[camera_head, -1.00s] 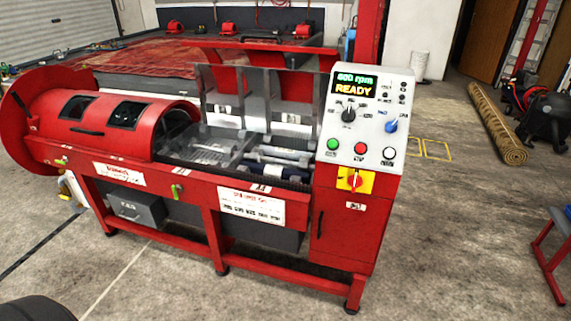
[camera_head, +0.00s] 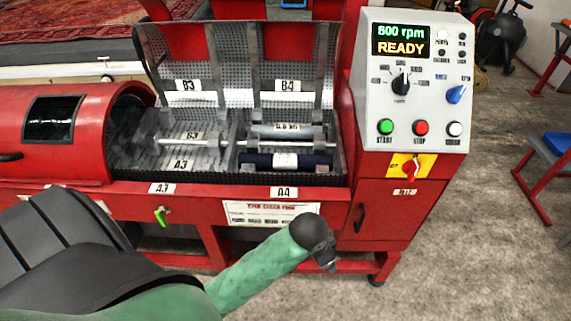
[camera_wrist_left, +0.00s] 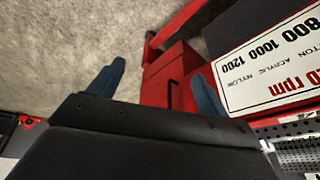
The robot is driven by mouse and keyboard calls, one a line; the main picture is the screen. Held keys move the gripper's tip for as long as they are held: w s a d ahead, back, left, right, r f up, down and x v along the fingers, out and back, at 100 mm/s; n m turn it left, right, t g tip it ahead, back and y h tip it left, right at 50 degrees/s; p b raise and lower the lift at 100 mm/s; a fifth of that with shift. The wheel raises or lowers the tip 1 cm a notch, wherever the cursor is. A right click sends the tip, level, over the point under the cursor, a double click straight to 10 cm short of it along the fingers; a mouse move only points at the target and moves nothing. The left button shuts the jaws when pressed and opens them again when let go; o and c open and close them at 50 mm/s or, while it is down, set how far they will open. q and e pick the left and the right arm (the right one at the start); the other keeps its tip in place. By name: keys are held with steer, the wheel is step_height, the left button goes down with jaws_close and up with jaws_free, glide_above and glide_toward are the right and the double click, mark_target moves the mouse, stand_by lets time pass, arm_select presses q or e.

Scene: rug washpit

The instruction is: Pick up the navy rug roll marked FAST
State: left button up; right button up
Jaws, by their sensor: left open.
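A navy roll (camera_head: 257,160) with a white label around its middle lies across the front right bay of the red machine, behind the A4 tag. The print on its label is too small to read. My left arm reaches in from the bottom left of the head view, in front of the machine and below the roll. My left gripper (camera_wrist_left: 158,70) shows in the left wrist view with its two blue fingers wide apart and nothing between them. The wrist view does not show the roll. My right gripper is in neither view.
A grey roll (camera_head: 290,131) lies behind the navy one. Raised mesh lids (camera_head: 290,65) stand at the back of the bays. The control panel (camera_head: 415,85) rises at the right and reads 800 rpm READY. A red drum cover (camera_head: 65,135) closes the left side.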

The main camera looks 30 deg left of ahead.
arm_select(q)
steer(key=w+a+r+m+t+y+b, duration=0.1)
steer(key=w+a+r, duration=0.3)
steer(key=w, duration=0.4)
steer(key=w+a+r+m+b, duration=0.1)
steer(key=w+a+r+m, duration=0.2)
steer(key=w, duration=0.4)
steer(key=w+a+r+t+y+b, duration=0.1)
steer(key=w+a+r, duration=0.35)
steer(key=w, duration=0.35)
steer(key=m+g+b, duration=0.2)
steer(key=g, duration=0.4)
glide_above(285, 157)
steer(key=f, duration=0.4)
steer(key=shift+w+d+f, duration=0.1)
steer(key=shift+d+f, duration=0.1)
steer(key=shift+f, duration=0.05)
steer(key=shift+a+f+h, duration=0.15)
steer(key=shift+h, duration=0.15)
steer(key=shift+f, duration=1.65)
step_height(285, 157, down, 4)
steer(key=shift+f+p, duration=0.15)
steer(key=shift+p, duration=0.4)
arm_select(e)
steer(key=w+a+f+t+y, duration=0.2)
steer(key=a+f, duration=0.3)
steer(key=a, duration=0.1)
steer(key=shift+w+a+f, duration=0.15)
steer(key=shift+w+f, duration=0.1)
